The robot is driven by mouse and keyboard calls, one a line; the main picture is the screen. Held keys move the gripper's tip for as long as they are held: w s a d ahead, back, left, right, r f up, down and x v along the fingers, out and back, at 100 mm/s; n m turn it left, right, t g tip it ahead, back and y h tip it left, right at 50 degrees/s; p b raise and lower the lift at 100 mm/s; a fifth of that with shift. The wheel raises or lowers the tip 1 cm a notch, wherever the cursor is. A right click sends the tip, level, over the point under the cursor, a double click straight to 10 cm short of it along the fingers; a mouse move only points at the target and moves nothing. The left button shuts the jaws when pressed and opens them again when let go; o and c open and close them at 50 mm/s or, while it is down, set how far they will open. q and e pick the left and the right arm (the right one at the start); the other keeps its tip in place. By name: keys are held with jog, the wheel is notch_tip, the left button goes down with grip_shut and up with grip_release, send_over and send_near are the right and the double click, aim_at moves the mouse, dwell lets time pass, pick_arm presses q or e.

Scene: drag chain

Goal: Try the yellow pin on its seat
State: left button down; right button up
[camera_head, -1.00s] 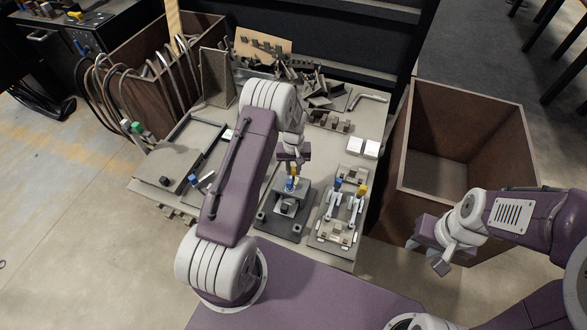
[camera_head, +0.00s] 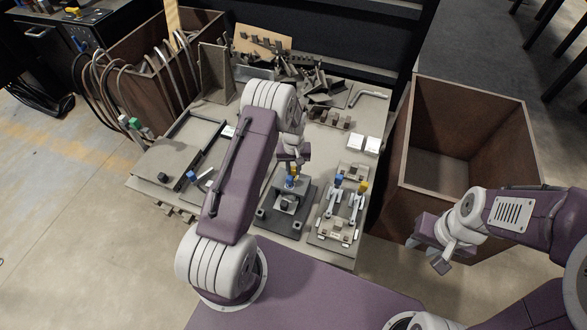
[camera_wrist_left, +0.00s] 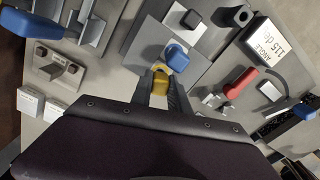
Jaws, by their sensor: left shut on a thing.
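The yellow pin (camera_wrist_left: 156,82) is held between the fingertips of my left gripper (camera_wrist_left: 158,94) in the left wrist view. In the head view my left gripper (camera_head: 293,160) is over the dark grey fixture (camera_head: 268,222), with a bit of yellow below its fingers. A blue piece (camera_head: 290,183) is on the fixture, just beyond the yellow pin in the wrist view (camera_wrist_left: 176,57). I cannot tell whether the pin touches its seat; the fingers and the pin hide the spot. My right gripper (camera_head: 433,250) hangs empty in front of the brown bin; its opening is unclear.
A plate with a blue handle (camera_head: 338,180) and a yellow handle (camera_head: 363,187) is right of the fixture. White blocks (camera_head: 370,144) and loose metal parts (camera_head: 315,84) are behind. A deep brown bin (camera_head: 460,105) stands right of the table.

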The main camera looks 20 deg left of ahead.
aim_at(293, 168)
pick_arm(q)
jog(key=shift+f+b, duration=0.7)
jog(key=shift+f, duration=0.45)
jog(key=c, duration=1.2)
grip_release()
jog(key=shift+o, duration=0.2)
jog(key=shift+r, duration=0.1)
notch_tip(293, 168, up, 9)
jog(key=p, duration=0.3)
